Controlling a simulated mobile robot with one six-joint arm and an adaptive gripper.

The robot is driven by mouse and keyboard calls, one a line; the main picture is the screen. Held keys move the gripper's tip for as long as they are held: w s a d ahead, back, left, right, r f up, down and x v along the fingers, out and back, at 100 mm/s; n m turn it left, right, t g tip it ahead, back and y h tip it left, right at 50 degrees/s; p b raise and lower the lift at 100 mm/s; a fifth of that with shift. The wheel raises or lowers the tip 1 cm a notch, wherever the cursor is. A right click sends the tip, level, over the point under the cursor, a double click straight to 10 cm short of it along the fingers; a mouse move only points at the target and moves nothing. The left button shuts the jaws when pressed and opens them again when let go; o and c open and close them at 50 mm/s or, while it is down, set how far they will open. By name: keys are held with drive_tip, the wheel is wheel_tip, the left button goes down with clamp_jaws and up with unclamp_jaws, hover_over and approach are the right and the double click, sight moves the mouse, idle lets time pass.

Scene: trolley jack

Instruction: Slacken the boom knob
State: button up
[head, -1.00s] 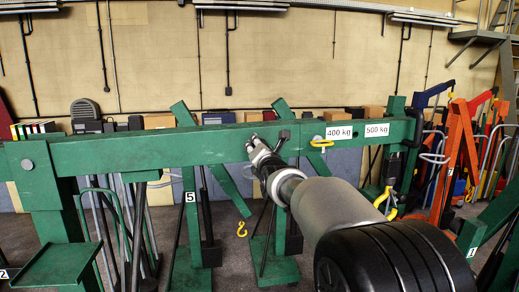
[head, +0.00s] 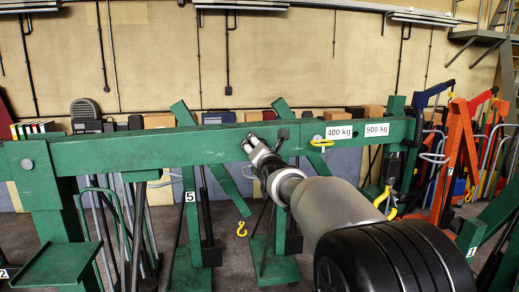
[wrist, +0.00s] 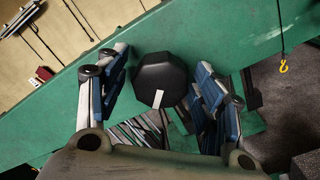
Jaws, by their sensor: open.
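The boom knob (wrist: 161,80) is a black, many-sided knob with a white mark on its face, on the green boom (wrist: 75,110). In the wrist view it lies between the two blue-and-grey fingers of my gripper (wrist: 161,64), with a gap on each side. The gripper is open and holds nothing. In the head view the boom (head: 130,152) runs across the picture, and my gripper (head: 250,142) is at its front face, left of the middle. I cannot clearly make out the knob there, and the remaining distance to it is hard to tell.
A yellow pin (head: 321,143) and the 400 kg (head: 338,132) and 500 kg (head: 376,129) labels are on the boom right of my gripper. A yellow hook (head: 241,229) hangs below. Green stands and an orange crane (head: 459,145) crowd the floor behind.

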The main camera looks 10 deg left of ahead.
drive_tip(key=shift+s, duration=0.15)
drive_tip(key=v, duration=1.1)
drive_tip(key=shift+s+d, duration=0.2)
drive_tip(key=shift+s, duration=0.15)
